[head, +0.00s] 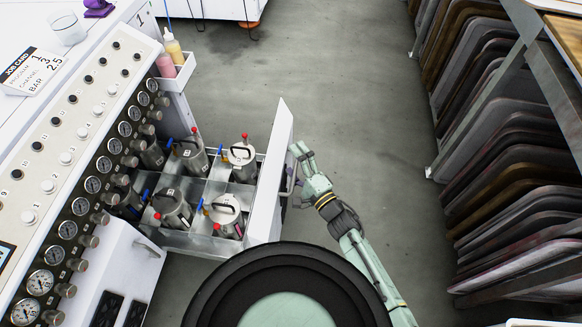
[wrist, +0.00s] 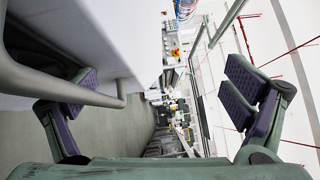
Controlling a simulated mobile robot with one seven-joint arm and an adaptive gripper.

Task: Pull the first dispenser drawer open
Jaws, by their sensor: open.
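The white dispenser drawer (head: 269,182) stands pulled out from the gantry cabinet in the head view. Metal canisters (head: 225,214) with red and blue fittings stand in its grey compartments. My gripper (head: 297,172) is at the outer side of the drawer front, to its right, with fingers apart. In the wrist view, my gripper (wrist: 165,88) is wide open. The tubular grey drawer handle (wrist: 70,92) crosses in front of its left finger, and the right finger is clear of it. I cannot tell whether finger and handle touch. The head view largely hides the handle.
The panel of gauges (head: 92,184) and knobs lies left of the drawer. A small bin with bottles (head: 174,50) is above it. A rack of dark boards (head: 500,150) stands at the right. The grey floor (head: 345,75) between is clear.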

